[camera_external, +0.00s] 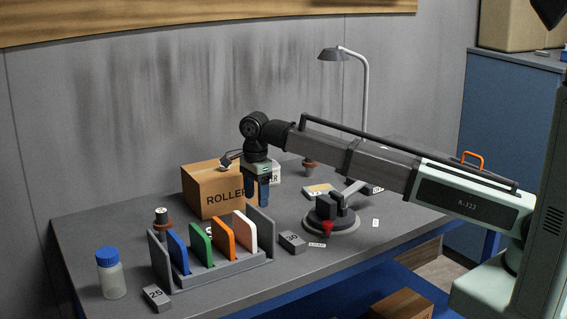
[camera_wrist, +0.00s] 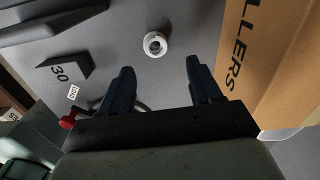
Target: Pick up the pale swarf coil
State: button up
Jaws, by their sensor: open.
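A small pale ring-shaped piece with a dark centre, which looks like the pale swarf coil (camera_wrist: 154,45), lies on the grey table in the wrist view. It sits beyond my fingertips, roughly in line with the gap between them and apart from both. I cannot make it out in the external view. My gripper (camera_external: 264,202) points down above the table, beside the cardboard box and behind the rack of coloured plates. In the wrist view my gripper (camera_wrist: 160,72) has its two dark blue fingers spread, with nothing between them.
The cardboard box (camera_external: 204,193) stands close to my gripper; it fills the right of the wrist view (camera_wrist: 285,55). A plate rack (camera_external: 228,272), a "30" block (camera_external: 292,242) and a round-based fixture with a red knob (camera_external: 328,229) stand nearby. A blue-capped bottle (camera_external: 112,278) stands front left.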

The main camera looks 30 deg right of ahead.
aim_at(256, 215)
jog(key=shift+s+a+f, duration=0.15)
jog(key=shift+f, duration=1.4)
jog(key=shift+s+a+f, duration=0.15)
jog(key=shift+f, duration=1.35)
jog(key=shift+c, duration=0.3)
jog(key=c, duration=1.1)
